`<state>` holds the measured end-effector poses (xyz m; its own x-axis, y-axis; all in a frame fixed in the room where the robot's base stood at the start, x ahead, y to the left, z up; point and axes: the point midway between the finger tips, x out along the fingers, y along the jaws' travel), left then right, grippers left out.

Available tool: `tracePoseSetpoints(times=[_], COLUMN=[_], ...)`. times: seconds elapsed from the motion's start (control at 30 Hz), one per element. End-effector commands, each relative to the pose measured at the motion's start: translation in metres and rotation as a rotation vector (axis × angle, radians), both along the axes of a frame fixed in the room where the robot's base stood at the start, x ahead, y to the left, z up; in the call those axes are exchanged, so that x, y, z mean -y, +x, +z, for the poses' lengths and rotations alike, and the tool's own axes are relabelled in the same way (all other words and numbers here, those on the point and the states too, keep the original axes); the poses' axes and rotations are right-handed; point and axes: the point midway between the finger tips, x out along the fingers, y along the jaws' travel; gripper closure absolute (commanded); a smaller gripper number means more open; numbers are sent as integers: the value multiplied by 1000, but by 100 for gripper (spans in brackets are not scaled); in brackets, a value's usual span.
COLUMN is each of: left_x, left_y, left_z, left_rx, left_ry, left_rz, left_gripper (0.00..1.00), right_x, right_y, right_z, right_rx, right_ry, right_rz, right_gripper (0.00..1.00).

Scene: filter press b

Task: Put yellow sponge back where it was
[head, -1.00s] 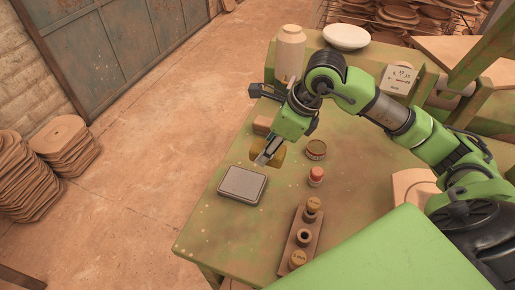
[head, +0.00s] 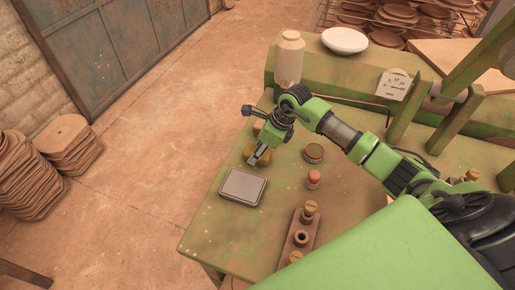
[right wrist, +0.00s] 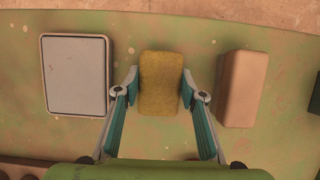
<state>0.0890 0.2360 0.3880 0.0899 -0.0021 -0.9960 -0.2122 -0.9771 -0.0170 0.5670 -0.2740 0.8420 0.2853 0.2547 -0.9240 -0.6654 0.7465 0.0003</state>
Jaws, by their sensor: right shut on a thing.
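The yellow sponge (right wrist: 160,84) is between the two fingers of my right gripper (right wrist: 160,86) in the right wrist view, with a fingertip against each side. In the head view, my right gripper (head: 256,157) reaches down over the green table's left side, and the sponge (head: 264,151) shows partly behind its fingers. The sponge is between a grey rectangular tin (right wrist: 75,75) and a tan block (right wrist: 242,88). It is at or just above the tabletop; I cannot tell if it touches. My left gripper is not in view.
The grey tin also shows in the head view (head: 242,187). A round tin (head: 314,152), a red-capped jar (head: 313,178) and a rack (head: 299,244) with small bottles stand to the right. A pale bottle (head: 289,58) and white bowl (head: 345,40) are at the back.

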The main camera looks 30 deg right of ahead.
Motion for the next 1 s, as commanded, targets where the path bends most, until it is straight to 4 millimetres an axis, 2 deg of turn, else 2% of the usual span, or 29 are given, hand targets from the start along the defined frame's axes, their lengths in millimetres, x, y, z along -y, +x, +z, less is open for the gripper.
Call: tracePoseSetpoints(times=[0.33, 0.37, 0.4, 0.77, 0.87, 1.0], left_x=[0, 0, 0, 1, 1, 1], left_y=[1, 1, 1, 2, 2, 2], left_z=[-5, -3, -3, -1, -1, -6], left_rx=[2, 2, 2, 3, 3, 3], left_ry=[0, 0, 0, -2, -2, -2], left_rz=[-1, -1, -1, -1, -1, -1], left_gripper=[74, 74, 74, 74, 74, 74], right_x=[0, 0, 0, 0, 2, 8], right_y=[0, 0, 0, 0, -1, -8], right_z=[-5, -3, -3, -1, 4, 25], right_rx=[2, 1, 1, 1, 2, 4], right_ry=[0, 0, 0, 1, -1, -3], right_rz=[1, 0, 0, 0, 0, 1], right_gripper=[80, 55, 46, 46, 46, 46])
